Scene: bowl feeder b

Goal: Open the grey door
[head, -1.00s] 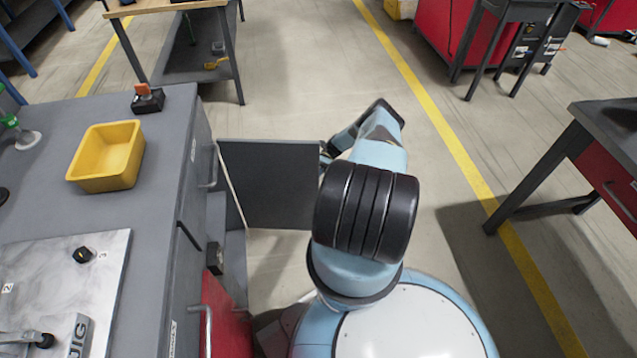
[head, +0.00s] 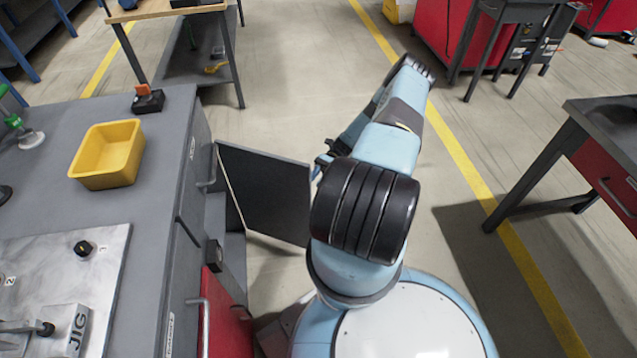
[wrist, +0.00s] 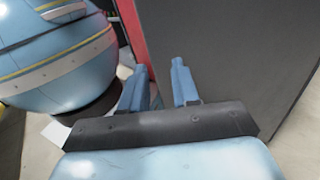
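The grey door (head: 268,190) in the head view stands swung out from the grey cabinet (head: 188,190), its dark flat face towards me. Part of the open compartment shows beside it. My gripper (head: 322,166) is at the door's free edge, partly hidden by my arm. In the wrist view the door (wrist: 235,65) fills the right side as a dark panel. The two blue fingers of my gripper (wrist: 160,82) stand apart with nothing seen between them. The right finger overlaps the panel in the picture; whether it touches is unclear.
A red front (head: 228,325) with a bar handle is below the grey cabinet top. A yellow bin (head: 107,155) and a metal jig plate (head: 75,265) rest on the top. Free floor lies beyond the door; a workbench (head: 600,150) stands at right.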

